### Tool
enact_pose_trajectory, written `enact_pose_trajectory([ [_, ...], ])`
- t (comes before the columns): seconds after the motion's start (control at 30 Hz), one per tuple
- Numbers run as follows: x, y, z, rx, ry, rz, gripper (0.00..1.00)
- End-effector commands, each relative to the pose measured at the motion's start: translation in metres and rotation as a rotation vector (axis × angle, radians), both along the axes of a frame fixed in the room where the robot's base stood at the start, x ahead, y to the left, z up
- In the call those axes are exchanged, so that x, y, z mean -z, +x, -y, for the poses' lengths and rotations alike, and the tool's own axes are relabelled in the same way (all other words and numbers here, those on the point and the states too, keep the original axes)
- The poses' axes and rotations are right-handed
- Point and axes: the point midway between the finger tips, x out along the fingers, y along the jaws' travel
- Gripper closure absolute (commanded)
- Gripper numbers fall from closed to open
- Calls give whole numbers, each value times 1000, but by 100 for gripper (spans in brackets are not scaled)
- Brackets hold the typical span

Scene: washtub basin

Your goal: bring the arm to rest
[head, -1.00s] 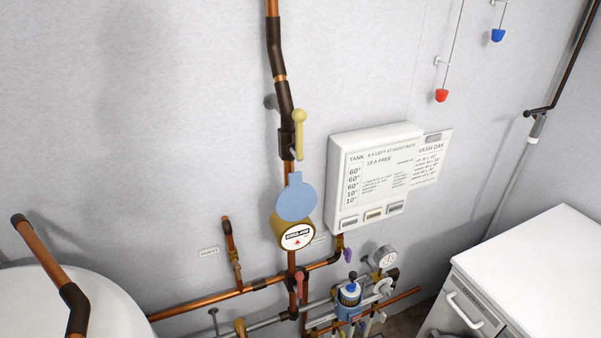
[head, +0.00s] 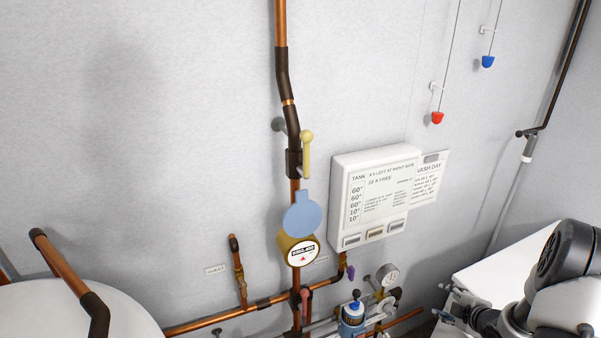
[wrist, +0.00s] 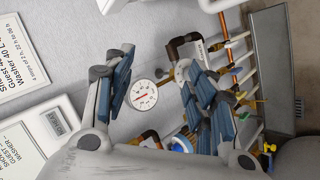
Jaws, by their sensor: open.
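My gripper (head: 453,307) shows at the lower right of the head view, in front of the white cabinet, with my arm coming in from the right edge. In the wrist view my gripper (wrist: 160,95) has its two blue-padded fingers spread wide apart. Nothing is held between them. A round pressure gauge (wrist: 142,95) shows in the gap, beyond the fingers and seemingly apart from them.
A white wall box (head: 372,192) with printed sheets hangs right of the copper riser with its yellow lever (head: 306,152). A round meter (head: 299,251) with a blue lid and the gauge (head: 388,275) sit below. A white cabinet (head: 492,268) stands right.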

Motion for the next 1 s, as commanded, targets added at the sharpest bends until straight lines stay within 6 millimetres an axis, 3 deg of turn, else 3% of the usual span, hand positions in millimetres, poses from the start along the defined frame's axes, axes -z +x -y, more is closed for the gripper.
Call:
enact_pose_trajectory([
  [0.03,-31,9,-4,43,-12,-14,49],
  [0.27,-144,6,-34,310,27,-79,49],
  [0.37,-187,-11,-58,426,74,-93,49],
  [0.5,-237,-46,-101,579,171,-110,49],
  [0.73,-287,-132,-182,789,391,-166,49],
  [1.0,-297,-246,-271,941,652,-311,49],
])
